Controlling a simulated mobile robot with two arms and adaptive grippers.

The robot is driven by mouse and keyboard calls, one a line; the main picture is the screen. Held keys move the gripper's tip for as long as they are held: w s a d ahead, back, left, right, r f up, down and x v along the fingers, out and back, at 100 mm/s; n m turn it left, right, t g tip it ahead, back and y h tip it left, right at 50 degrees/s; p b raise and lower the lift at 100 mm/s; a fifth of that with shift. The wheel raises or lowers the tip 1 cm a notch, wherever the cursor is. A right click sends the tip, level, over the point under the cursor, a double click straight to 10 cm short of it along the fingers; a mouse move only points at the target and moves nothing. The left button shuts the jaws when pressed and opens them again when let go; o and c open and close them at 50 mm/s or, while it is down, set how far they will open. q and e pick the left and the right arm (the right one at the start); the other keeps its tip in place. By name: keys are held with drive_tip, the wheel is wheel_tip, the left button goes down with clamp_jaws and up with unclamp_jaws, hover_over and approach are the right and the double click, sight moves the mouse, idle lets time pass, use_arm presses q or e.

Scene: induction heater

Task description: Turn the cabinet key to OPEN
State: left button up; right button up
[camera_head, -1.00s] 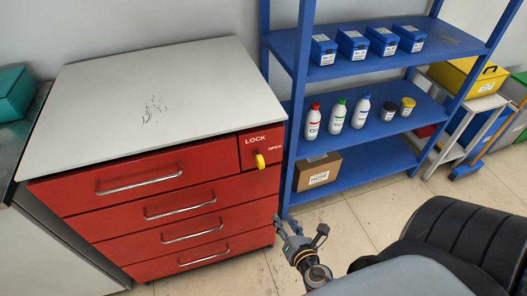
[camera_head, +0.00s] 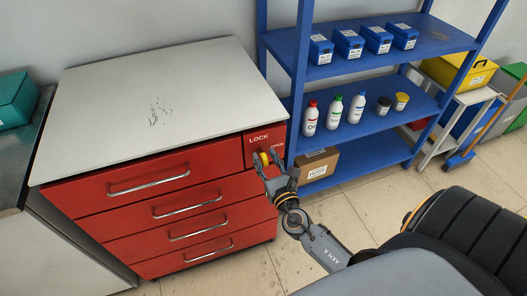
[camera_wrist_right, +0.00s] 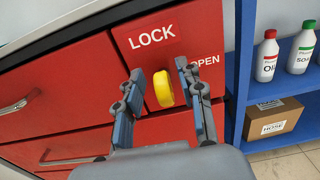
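The red cabinet (camera_head: 110,208) has a lock panel at its upper right with the words LOCK and OPEN. The yellow key (camera_head: 263,159) sits on that panel; in the right wrist view the key (camera_wrist_right: 163,88) stands roughly upright, below LOCK and left of OPEN. My right gripper (camera_head: 270,162) is at the panel in the head view. In the right wrist view the right gripper (camera_wrist_right: 160,83) is open, with one finger on each side of the key and gaps on both sides. My left gripper is not in view.
A blue shelf (camera_head: 370,127) with bottles and boxes stands close to the right of the cabinet. A cardboard box (camera_head: 318,167) lies on its lowest level. Free floor (camera_head: 350,212) lies in front of the shelf.

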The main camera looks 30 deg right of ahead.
drive_tip(key=shift+x, duration=0.95)
clamp_jaws()
